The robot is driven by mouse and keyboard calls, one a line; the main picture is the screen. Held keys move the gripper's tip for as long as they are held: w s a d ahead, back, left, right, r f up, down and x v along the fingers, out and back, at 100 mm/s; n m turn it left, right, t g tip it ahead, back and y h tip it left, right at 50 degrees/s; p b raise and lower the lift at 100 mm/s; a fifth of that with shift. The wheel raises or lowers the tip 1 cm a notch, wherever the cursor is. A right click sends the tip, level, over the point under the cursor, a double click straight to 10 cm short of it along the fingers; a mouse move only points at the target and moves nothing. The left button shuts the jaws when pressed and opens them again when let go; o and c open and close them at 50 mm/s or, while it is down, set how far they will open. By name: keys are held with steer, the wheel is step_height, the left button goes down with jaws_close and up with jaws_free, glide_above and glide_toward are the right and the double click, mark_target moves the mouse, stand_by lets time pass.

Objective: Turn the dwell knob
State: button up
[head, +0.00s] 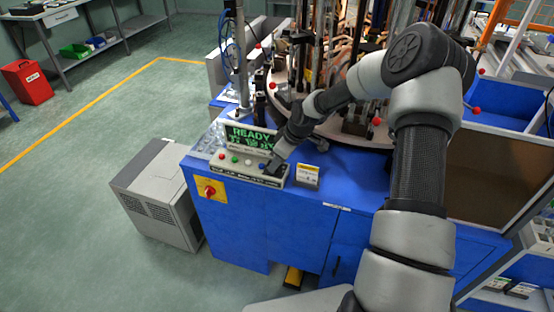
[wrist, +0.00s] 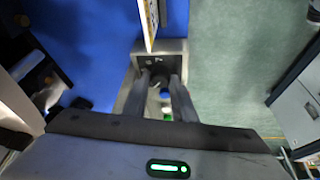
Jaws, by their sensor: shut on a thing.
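The grey control box (head: 232,170) sits on the front left corner of the blue machine table, with a row of small coloured buttons. My gripper (head: 273,168) is at its right end and hides the knob in the head view. In the wrist view the fingertips of my gripper (wrist: 161,80) straddle a dark round knob (wrist: 160,74) on the panel and are shut on it. I take this to be the dwell knob. Any pointer mark on it is not readable. The blue button (wrist: 165,93) and a green one show between the fingers.
A display reading READY (head: 250,134) stands behind the box. A red switch on a yellow plate (head: 210,190) is on the table's front. The carousel with burners and glassware is behind.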

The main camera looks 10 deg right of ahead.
steer(key=shift+d+n, duration=0.1)
steer(key=shift+n, duration=0.3)
steer(key=o, duration=0.8)
steer(key=shift+c, duration=0.2)
steer(key=shift+r, duration=0.1)
steer(key=p+v, duration=0.1)
steer(key=v, duration=1.6)
steer(key=shift+w, duration=0.15)
steer(key=shift+d+r, duration=0.1)
steer(key=shift+r, duration=0.05)
